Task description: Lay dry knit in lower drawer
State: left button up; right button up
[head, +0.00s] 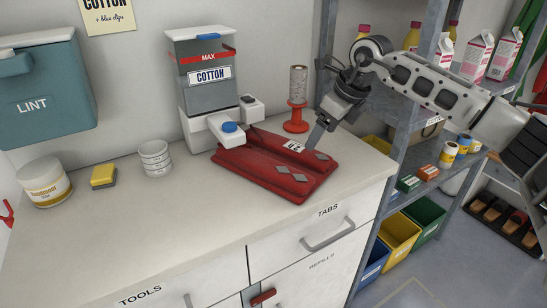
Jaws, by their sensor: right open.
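My right gripper (318,136) comes in from the right and points down over the back right edge of a red tray (250,172) on the counter. Its jaws are open, with nothing visible between them. I cannot tell whether the fingertips touch the tray. The tray holds a small white label and several grey diamond-shaped pieces. I see nothing that I can identify as dry knit. Below the counter is a drawer marked TABS (340,240), shut, with a front marked REFILLS (318,275) under it. My left gripper is not in view.
A COTTON dispenser (210,92) stands behind the tray, and a red stand with a roll (297,97) is close to my gripper. A jar (45,182), yellow block (103,176) and white cups (155,158) stand left. A metal shelf (400,120) is right. The front counter is clear.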

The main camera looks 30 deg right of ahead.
aim_at(309, 152)
jog(key=shift+p+x, duration=0.4)
jog(key=shift+x, duration=3.1)
jog(key=shift+a+r, duration=0.15)
jog(key=c, duration=1.5)
jog(key=shift+o, duration=0.2)
jog(key=shift+r, duration=0.1)
jog(key=shift+r, duration=0.3)
jog(key=b+v, duration=0.1)
jog(key=v, duration=0.1)
jog(key=shift+r, duration=0.3)
pick_arm(q)
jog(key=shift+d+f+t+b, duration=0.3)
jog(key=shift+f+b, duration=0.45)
jog(key=shift+b, duration=1.15)
pick_arm(e)
jog(key=s+d, duration=0.4)
jog(key=s, duration=0.3)
jog(key=s+d, duration=0.4)
jog(key=s, duration=0.4)
jog(key=shift+s, duration=0.15)
